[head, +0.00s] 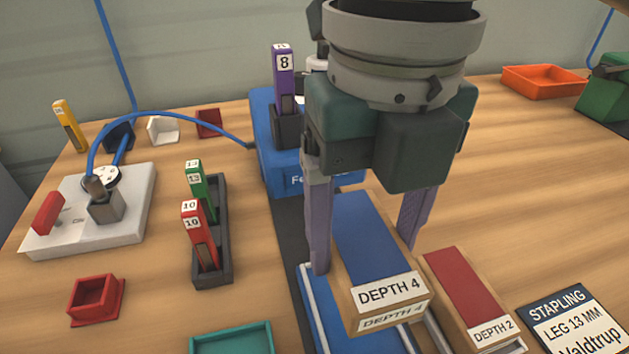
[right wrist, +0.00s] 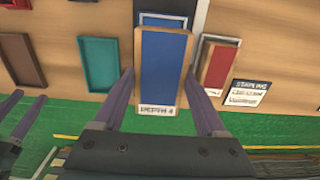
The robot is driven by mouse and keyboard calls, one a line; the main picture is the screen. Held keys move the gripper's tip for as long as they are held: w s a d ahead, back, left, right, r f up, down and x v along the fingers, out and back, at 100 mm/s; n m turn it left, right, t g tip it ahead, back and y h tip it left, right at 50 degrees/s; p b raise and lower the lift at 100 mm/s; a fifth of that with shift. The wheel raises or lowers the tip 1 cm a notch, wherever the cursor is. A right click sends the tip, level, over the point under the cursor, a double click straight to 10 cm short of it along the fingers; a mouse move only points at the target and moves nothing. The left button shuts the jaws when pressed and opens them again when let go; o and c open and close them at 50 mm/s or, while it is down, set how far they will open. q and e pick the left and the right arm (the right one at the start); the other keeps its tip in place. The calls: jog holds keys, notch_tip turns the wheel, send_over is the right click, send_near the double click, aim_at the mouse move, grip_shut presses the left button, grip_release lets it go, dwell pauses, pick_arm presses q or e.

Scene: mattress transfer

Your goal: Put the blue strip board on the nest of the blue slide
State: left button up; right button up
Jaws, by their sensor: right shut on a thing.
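The blue strip board (head: 371,240) is a wooden block with a blue top and a "DEPTH 4" label. My right gripper (head: 365,250) is shut on it, one finger on each long side; the board also shows in the right wrist view (right wrist: 162,62). The blue slide (head: 318,318), with pale rails, lies under the board at the bottom of the head view. The board hides most of the slide and its nest, and I cannot tell whether they touch. My left gripper (right wrist: 25,108) shows only at the left edge of the right wrist view, fingers apart and empty.
A red strip board (head: 468,290) marked "DEPTH 2" sits close right of the blue board. A "STAPLING" card (head: 572,322) lies farther right. The blue stapler body (head: 268,150) stands behind. A teal tray (head: 232,340) and dark rack (head: 218,250) are left. Bare wood lies at right.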

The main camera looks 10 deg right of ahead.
aim_at(365, 240)
pick_arm(q)
jog(key=shift+d+f+b, duration=0.1)
jog(key=shift+f+b, duration=0.6)
jog(key=shift+f, duration=0.15)
pick_arm(e)
notch_tip(365, 240, down, 7)
jog(key=shift+r, duration=0.1)
pick_arm(q)
jog(key=shift+d, duration=0.1)
pick_arm(e)
jog(key=shift+f, duration=0.4)
jog(key=shift+f, duration=0.15)
jog(key=o, duration=1.4)
pick_arm(q)
notch_tip(365, 240, up, 2)
jog(key=p, duration=0.2)
jog(key=shift+r+p, duration=0.25)
jog(key=shift+p, duration=0.05)
pick_arm(e)
notch_tip(365, 240, up, 11)
jog(key=shift+r, duration=0.65)
